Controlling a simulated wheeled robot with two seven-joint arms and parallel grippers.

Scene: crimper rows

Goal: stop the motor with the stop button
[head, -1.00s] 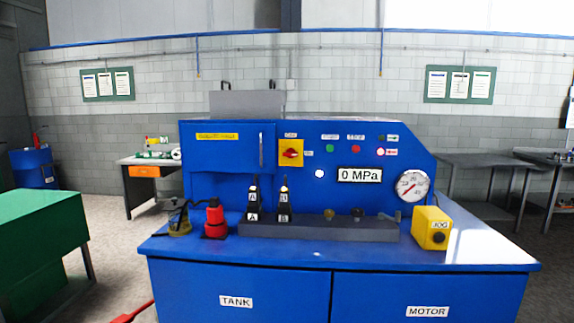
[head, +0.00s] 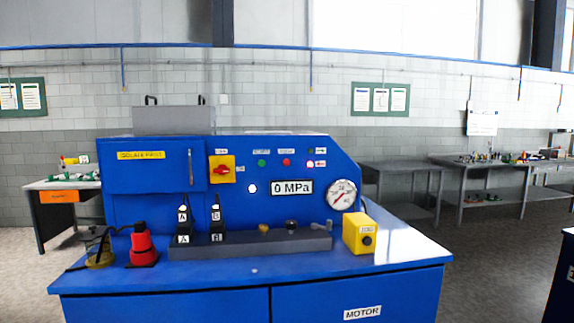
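The blue machine (head: 130,205) fills the middle of the head view. On its upright panel, a small red button (head: 286,162) sits right of a small green button (head: 262,163). Small labels above both are too blurred to read surely. Right of them, a lamp (head: 310,164) glows pinkish, below a dark green lamp (head: 310,151). Neither of my grippers is in view.
A red rotary switch on a yellow plate (head: 222,169) and a gauge (head: 341,195) are on the panel. On the ledge stand two black levers (head: 217,222), a red-and-black device (head: 143,246) and a yellow box (head: 358,234). Grey tables (head: 400,168) stand behind at right.

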